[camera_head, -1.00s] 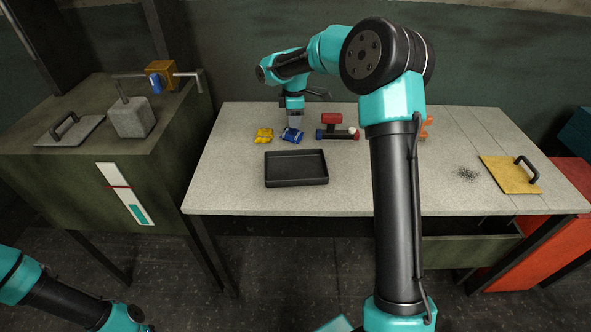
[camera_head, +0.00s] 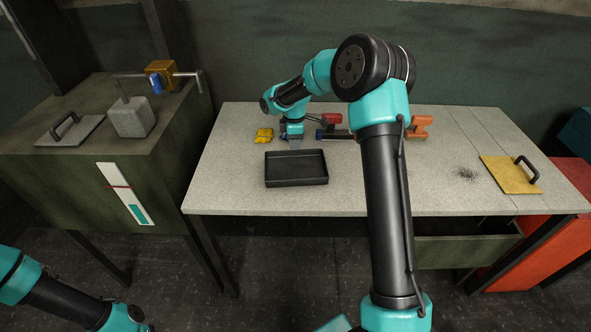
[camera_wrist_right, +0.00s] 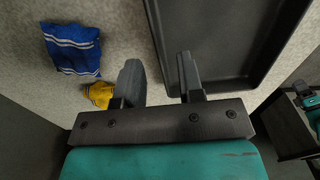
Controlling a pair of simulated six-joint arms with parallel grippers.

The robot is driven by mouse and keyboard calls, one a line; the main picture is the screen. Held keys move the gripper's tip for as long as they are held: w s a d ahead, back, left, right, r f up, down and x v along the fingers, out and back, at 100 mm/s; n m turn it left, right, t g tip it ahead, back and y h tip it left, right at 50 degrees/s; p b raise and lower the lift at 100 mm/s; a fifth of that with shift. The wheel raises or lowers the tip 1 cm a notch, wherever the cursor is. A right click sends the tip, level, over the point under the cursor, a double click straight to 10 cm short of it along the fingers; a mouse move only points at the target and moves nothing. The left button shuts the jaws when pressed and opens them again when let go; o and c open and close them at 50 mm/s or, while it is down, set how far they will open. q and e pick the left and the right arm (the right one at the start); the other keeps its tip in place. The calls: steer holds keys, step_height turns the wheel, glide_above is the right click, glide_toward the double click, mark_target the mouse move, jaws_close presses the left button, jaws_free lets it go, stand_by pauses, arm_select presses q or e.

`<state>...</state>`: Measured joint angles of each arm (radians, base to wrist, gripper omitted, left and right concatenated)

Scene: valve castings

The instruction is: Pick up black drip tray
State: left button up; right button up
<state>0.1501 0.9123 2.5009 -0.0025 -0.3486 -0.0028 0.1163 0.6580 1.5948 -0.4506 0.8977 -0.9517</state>
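The black drip tray (camera_head: 296,170) lies flat on the speckled grey table, a shallow rectangle with raised walls. It also fills the upper right of the right wrist view (camera_wrist_right: 225,35). My right gripper (camera_head: 295,145) is at the tray's back edge. In the right wrist view my right gripper (camera_wrist_right: 159,62) is open with nothing held; one finger shows outside the tray wall and the other over the tray side. I cannot tell whether they touch it. Only part of my left arm shows at lower left; its gripper is out of view.
A blue striped item (camera_wrist_right: 73,48) and a yellow one (camera_wrist_right: 98,95) lie behind the tray. A red part (camera_head: 331,118) and an orange part (camera_head: 421,126) stand farther right. A yellow plate with a handle (camera_head: 510,176) lies at right. Table around the tray's front is clear.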

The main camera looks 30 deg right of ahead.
mark_target(299, 167)
steer(key=f, duration=0.5)
steer(key=shift+w, duration=0.2)
jaws_close()
stand_by(0.4)
